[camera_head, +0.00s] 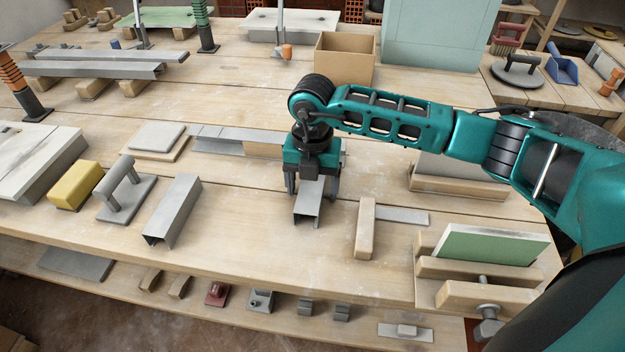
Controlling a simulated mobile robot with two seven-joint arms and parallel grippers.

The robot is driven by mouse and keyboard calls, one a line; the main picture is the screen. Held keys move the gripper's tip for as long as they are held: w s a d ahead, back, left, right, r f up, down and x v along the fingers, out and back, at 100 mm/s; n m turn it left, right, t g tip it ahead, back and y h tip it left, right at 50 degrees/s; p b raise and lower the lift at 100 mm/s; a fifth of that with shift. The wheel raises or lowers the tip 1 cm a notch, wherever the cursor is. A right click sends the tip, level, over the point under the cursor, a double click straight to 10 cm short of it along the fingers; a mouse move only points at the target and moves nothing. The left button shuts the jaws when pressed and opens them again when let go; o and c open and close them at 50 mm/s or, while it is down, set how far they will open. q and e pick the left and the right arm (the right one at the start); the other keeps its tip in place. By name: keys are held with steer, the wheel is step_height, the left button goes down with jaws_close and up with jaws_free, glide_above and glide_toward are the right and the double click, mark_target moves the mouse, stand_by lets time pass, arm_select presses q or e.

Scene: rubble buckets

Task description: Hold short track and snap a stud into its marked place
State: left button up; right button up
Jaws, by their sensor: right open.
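My right gripper (312,190) points down over a short grey metal channel (308,208) near the middle of the table. Its fingers are open, one on each side of the channel. Whether they touch it cannot be told. The gripper body hides the channel's far end. A longer grey channel (173,210) lies apart on the table to the left. I cannot tell which piece is the stud, and no marked place shows clearly. My left gripper is out of view.
A grey float (126,192) and a yellow block (75,186) lie at the left. A wooden block (366,228) and a wooden holder with a green board (490,245) stand right of the gripper. A cardboard box (345,58) stands behind. The table's front edge is near.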

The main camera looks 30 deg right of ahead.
steer(key=shift+c, duration=0.4)
steer(key=c, duration=0.9)
steer(key=o, duration=1.1)
steer(key=shift+c, duration=0.2)
steer(key=shift+r, duration=0.1)
